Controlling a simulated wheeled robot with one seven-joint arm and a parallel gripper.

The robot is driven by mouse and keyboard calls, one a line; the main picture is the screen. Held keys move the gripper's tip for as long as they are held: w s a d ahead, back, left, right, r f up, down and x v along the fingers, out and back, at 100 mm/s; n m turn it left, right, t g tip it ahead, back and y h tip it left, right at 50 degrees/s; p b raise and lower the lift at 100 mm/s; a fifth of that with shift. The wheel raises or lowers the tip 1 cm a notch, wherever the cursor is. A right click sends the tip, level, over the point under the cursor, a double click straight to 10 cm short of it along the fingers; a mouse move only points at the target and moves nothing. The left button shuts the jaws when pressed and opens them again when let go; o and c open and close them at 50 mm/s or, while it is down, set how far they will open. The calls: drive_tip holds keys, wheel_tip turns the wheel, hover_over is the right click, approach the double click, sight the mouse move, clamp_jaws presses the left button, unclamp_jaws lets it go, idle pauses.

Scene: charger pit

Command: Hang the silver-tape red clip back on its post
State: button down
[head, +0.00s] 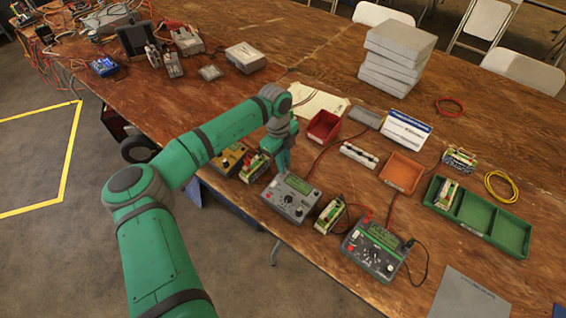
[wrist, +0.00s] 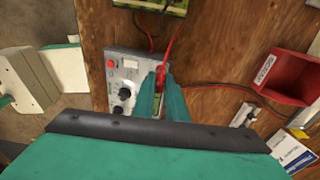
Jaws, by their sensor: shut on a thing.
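My gripper (wrist: 160,95) is shut on a red clip (wrist: 168,55), whose slim tip sticks out beyond the green fingers in the wrist view. No silver tape can be made out on it. The gripper is over the edge of a grey charger (wrist: 124,85) with dark knobs. In the head view my gripper (head: 284,165) is just behind the grey charger (head: 291,198), and the clip is hidden or too small to tell. I cannot make out the clip's post, nor whether the clip touches the charger.
A second charger (head: 372,249) and a battery pack (head: 330,214) stand to the right. A yellowish charger (head: 231,157) and another pack (head: 254,166) are to the left. A red bin (head: 323,127) stands behind. Red leads cross the wooden table (head: 420,135).

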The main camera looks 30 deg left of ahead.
idle(0.3)
drive_tip(key=c, duration=1.7)
unclamp_jaws()
drive_tip(key=shift+o, duration=0.3)
drive_tip(key=shift+o, duration=0.8)
drive_tip(key=shift+r, duration=0.1)
drive_tip(key=shift+r, duration=3.65)
